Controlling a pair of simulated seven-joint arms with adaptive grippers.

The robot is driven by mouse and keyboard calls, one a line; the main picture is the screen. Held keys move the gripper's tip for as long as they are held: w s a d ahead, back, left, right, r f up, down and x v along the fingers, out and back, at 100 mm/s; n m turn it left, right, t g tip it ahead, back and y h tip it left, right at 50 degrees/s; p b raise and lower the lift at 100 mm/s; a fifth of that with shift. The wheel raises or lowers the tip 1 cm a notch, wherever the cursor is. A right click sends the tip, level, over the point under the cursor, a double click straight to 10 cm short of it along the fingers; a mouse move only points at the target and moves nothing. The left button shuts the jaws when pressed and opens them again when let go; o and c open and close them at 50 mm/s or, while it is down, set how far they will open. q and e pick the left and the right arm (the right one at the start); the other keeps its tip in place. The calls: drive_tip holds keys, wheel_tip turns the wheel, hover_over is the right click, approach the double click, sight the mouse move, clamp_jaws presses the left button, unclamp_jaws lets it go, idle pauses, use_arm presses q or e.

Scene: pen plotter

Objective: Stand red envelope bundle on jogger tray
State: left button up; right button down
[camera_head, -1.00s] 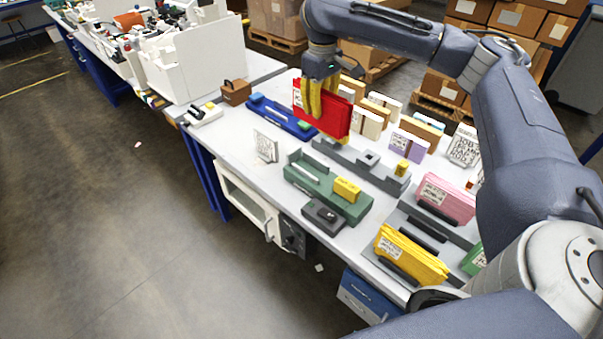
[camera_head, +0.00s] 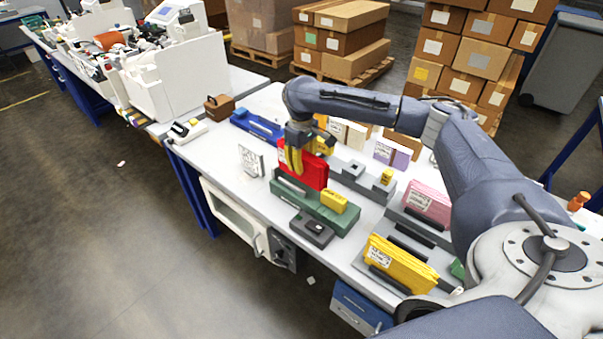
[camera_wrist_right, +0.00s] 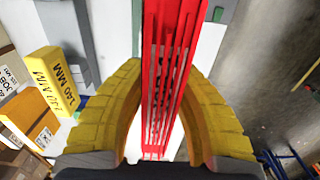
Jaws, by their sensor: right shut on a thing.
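My right gripper (camera_head: 294,165) is shut on the red envelope bundle (camera_head: 314,173). The bundle is upright, its long side running along the green tray (camera_head: 327,217). In the head view it appears over or just behind the left part of that tray; I cannot tell whether it touches. In the right wrist view the yellow fingers press both sides of the red bundle (camera_wrist_right: 172,60), with bits of green beyond them. A yellow block (camera_head: 334,201) sits on the right part of the green tray. My left gripper is not in view.
A small dark grey device (camera_head: 312,229) stands in front of the green tray. A white printed sign (camera_head: 251,160) stands left of it. A grey rack (camera_head: 368,183) is behind. Yellow (camera_head: 400,264) and pink (camera_head: 428,203) bundles stand to the right.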

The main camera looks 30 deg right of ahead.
sight(302, 154)
drive_tip(key=shift+f, duration=2)
drive_tip(key=shift+f, duration=0.15)
drive_tip(key=c, duration=1.2)
unclamp_jaws()
wheel_tip(302, 154, up, 12)
drive_tip(key=shift+r, duration=0.15)
